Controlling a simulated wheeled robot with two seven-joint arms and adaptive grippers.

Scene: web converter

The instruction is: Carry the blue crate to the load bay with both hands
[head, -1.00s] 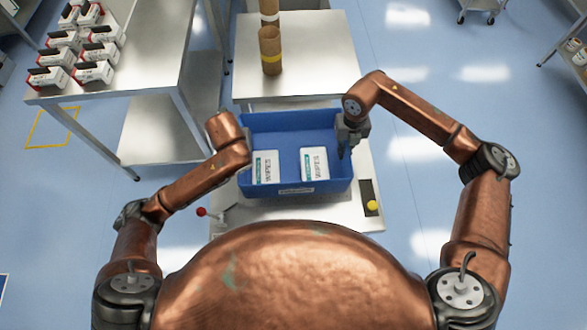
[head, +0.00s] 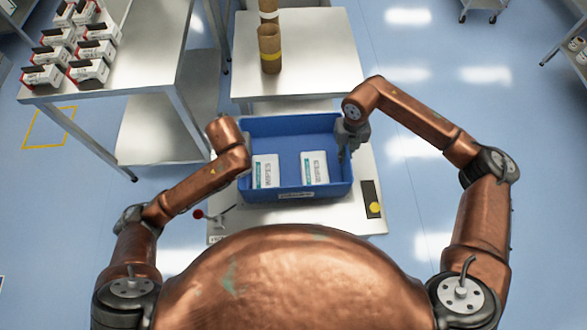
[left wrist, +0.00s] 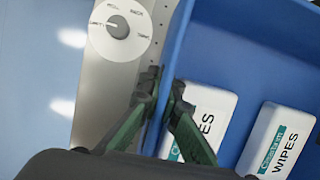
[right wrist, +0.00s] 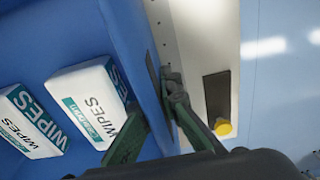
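The blue crate (head: 296,188) sits on a pale machine top in front of me, with two white WIPES packs (head: 265,171) (head: 314,168) lying in it. My left gripper (left wrist: 166,92) has its fingers on both sides of the crate's left wall and looks shut on it; in the head view my forearm hides it. My right gripper (head: 347,150) is at the crate's right wall; in the right wrist view its fingers (right wrist: 158,85) straddle that wall and look shut on it. The crate looks level; I cannot tell whether it touches the surface below.
The machine top (head: 365,165) carries a yellow button (head: 375,209), a red-knobbed lever (head: 198,214) and a dial (left wrist: 119,27). A steel table (head: 310,55) with brown rolls (head: 269,48) stands behind. A left bench (head: 130,75) holds several boxes.

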